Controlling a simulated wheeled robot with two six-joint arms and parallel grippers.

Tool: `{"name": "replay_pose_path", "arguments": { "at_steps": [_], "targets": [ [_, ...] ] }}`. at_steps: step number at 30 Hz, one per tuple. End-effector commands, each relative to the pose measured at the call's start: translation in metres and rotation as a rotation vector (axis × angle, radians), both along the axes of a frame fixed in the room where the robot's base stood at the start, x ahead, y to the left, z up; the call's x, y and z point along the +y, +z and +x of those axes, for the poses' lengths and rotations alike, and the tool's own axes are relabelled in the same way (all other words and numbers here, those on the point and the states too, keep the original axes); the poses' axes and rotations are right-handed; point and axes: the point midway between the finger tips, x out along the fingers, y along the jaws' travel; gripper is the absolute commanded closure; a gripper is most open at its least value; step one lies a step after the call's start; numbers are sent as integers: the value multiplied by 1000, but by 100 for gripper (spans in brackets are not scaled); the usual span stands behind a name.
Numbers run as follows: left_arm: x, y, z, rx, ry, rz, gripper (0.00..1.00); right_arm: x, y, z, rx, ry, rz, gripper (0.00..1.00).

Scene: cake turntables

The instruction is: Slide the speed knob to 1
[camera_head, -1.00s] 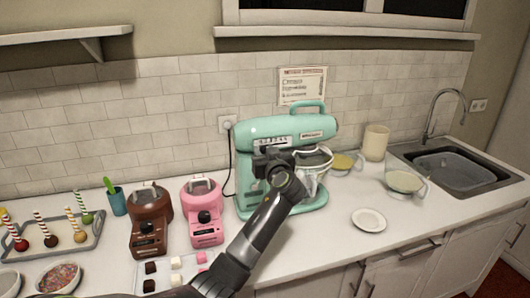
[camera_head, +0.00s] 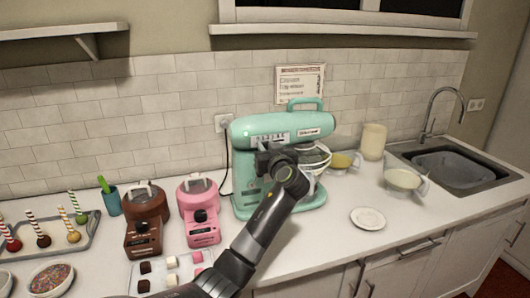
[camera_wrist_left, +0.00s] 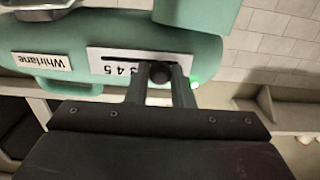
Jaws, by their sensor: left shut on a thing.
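The teal stand mixer (camera_head: 310,126) stands on the counter against the tiled wall. Its white speed scale (camera_head: 271,138) is on the side of the head; in the left wrist view the scale (camera_wrist_left: 105,57) shows a dark slot and some digits. The round black speed knob (camera_wrist_left: 159,72) sits between the two fingers of my left gripper (camera_wrist_left: 160,78), which is shut on it. The fingers hide part of the scale, so I cannot read the knob's setting. In the head view the left gripper (camera_head: 268,158) is in front of the mixer head, just below the scale. My right gripper is not in view.
A pink machine (camera_head: 203,231) and a brown machine (camera_head: 145,240) stand left of the mixer. Glass bowls, a beige canister (camera_head: 373,141) and a small white plate (camera_head: 368,218) are to its right, before the sink (camera_head: 455,168). Counter around the plate is clear.

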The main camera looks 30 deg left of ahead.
Motion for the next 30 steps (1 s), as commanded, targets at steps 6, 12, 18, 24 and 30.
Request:
{"name": "replay_pose_path", "arguments": {
  "at_steps": [6,12,18,24,30],
  "targets": [
    [0,-1,0,4,2,0,67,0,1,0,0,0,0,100],
    [1,-1,0,4,2,0,57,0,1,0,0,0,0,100],
    [-1,-1,-2,2,1,1,57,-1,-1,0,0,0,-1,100],
    [-18,-4,-14,1,-2,-2,57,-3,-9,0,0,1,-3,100],
    [-48,-5,-41,-1,-2,-5,57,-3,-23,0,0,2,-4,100]
  ]
}}
